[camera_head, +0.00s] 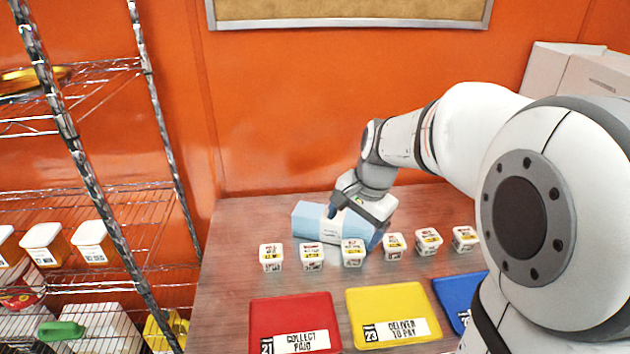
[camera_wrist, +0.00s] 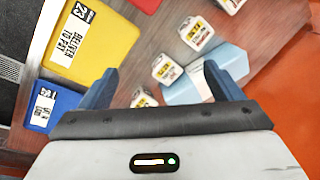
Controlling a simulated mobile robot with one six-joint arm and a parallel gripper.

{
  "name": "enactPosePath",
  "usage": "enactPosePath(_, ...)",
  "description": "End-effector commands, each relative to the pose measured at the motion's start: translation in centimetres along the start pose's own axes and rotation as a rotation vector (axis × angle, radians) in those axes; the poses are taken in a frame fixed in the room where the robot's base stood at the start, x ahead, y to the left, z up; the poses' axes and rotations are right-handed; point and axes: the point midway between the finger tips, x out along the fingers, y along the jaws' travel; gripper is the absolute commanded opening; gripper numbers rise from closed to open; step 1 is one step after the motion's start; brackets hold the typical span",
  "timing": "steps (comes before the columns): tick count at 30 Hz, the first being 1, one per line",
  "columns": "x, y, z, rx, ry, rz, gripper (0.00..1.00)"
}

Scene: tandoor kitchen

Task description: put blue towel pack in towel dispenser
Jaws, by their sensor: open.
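The blue towel pack (camera_head: 312,223), light blue with a white band, lies on the counter behind a row of small white tubs in the head view. My gripper (camera_head: 357,217) is over its right part and hides some of it. In the wrist view the pack (camera_wrist: 190,90) shows at the right, partly behind one finger. My gripper (camera_wrist: 160,85) is open there, with its two blue fingers apart. I cannot tell whether a finger touches the pack. No towel dispenser can be made out in either view.
Several labelled tubs (camera_head: 311,256) stand in a row in front of the pack. Red (camera_head: 265,318), yellow (camera_head: 360,300) and blue (camera_head: 455,290) trays lie nearer. A wire shelf (camera_head: 110,190) stands left, an orange wall behind. Pale boxes (camera_head: 590,80) are at the back right.

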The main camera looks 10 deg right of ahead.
Motion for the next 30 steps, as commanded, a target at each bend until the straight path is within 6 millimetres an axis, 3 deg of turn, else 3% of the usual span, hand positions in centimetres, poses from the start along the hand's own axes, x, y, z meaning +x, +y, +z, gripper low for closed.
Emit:
enactPosePath(1,0.7,-1.4,-1.8,0.106,-0.022,-0.003,0.9)
enactPosePath(7,4.7,-6.1,-8.2,0.539,-0.103,-0.021,0.94)
enactPosePath(15,10.9,-9.4,-14.6,1.002,-0.194,-0.017,0.94)
enactPosePath(21,13.2,-10.1,-16.3,1.143,-0.223,-0.012,0.94)
enactPosePath(30,16.3,-10.6,-15.7,1.157,-0.226,-0.008,0.94)
